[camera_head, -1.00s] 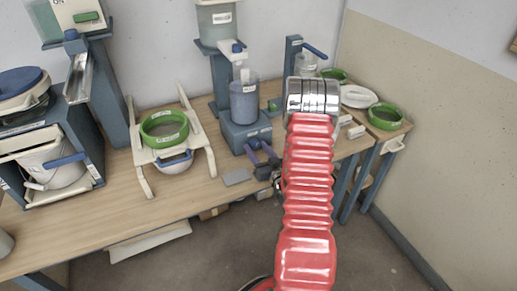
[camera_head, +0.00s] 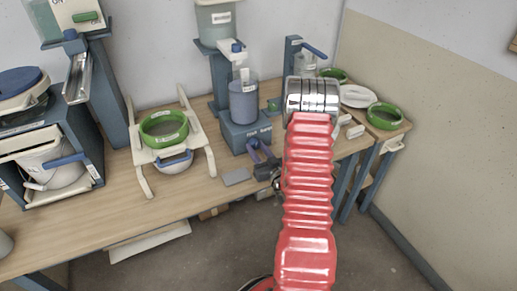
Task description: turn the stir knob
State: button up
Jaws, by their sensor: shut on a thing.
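The stirrer has a blue base (camera_head: 240,134) on the bench, with a blue-grey jar (camera_head: 243,103) standing upright on it. My gripper (camera_head: 258,148) is at the lower front right of this base, its purple-blue fingers pointing up towards the front face. It is shut on the stir knob, which the fingers hide almost wholly. A label shows on the base's front face, just above the fingers. I cannot read the knob's angle.
My red arm covers the bench right of the stirrer. A green-rimmed sieve on a white rack (camera_head: 143,179) stands to the left. A small grey plate (camera_head: 236,177) lies near the front edge. Another green ring (camera_head: 385,116) sits far right. Bare bench lies front left.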

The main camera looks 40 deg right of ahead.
jog(key=n, duration=0.6)
jog(key=shift+d+n, duration=0.1)
jog(key=shift+n, duration=0.2)
dwell(0.4)
jog(key=o, duration=1)
jog(key=shift+o, duration=0.2)
jog(key=v, duration=1.4)
jog(key=shift+w+r, duration=0.1)
